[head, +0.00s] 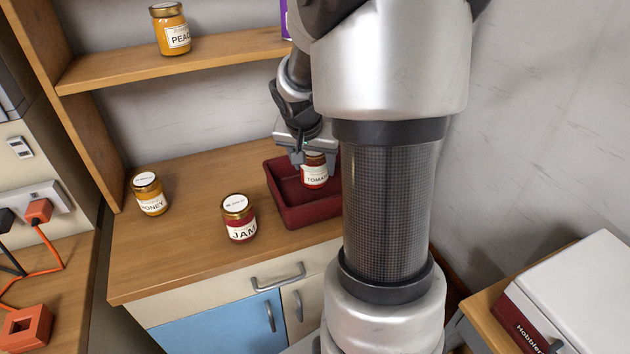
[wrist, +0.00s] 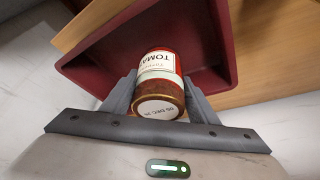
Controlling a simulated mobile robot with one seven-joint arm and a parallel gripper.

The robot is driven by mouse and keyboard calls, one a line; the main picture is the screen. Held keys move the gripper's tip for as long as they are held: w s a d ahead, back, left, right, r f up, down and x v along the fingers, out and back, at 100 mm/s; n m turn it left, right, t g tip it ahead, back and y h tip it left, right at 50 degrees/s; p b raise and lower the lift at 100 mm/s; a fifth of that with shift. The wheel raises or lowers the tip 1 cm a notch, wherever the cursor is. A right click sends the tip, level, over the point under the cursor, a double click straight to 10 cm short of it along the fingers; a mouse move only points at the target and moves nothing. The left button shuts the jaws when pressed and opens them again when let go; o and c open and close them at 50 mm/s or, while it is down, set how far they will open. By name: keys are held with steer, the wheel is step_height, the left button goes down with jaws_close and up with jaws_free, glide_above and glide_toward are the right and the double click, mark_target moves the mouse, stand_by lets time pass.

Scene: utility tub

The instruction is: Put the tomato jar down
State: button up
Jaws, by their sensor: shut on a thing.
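The tomato jar (head: 315,172) has red contents and a white label reading "TOMA". My gripper (head: 303,160) is shut on it near the lid, from above. In the wrist view the jar (wrist: 158,75) sits between the two grey fingers of my gripper (wrist: 158,95), its lid towards the camera. The jar is inside the outline of a dark red tub (head: 290,190) on the counter; the tub also fills much of the wrist view (wrist: 100,65). I cannot tell whether the jar's base touches the tub floor. My arm hides the tub's right side.
On the wooden counter (head: 185,245), a jam jar (head: 239,220) stands left of and in front of the tub, and a honey jar (head: 149,194) stands farther left. A peach-coloured jar (head: 170,30) is on the shelf (head: 190,65) above. Bare counter lies between these jars.

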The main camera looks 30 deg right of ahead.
mark_target(310, 160)
steer(key=shift+f+b, duration=0.5)
steer(key=shift+f, duration=1.45)
steer(key=shift+f, duration=0.1)
steer(key=shift+f+b, duration=0.15)
steer(key=shift+b, duration=0.15)
steer(key=o, duration=1.4)
steer(key=shift+r+p, duration=0.4)
steer(key=shift+p, duration=0.1)
steer(key=p+v, duration=0.2)
steer(key=v, duration=0.9)
steer(key=shift+s+a+r, duration=0.1)
steer(key=shift+a+r, duration=0.05)
steer(key=shift+r, duration=0.15)
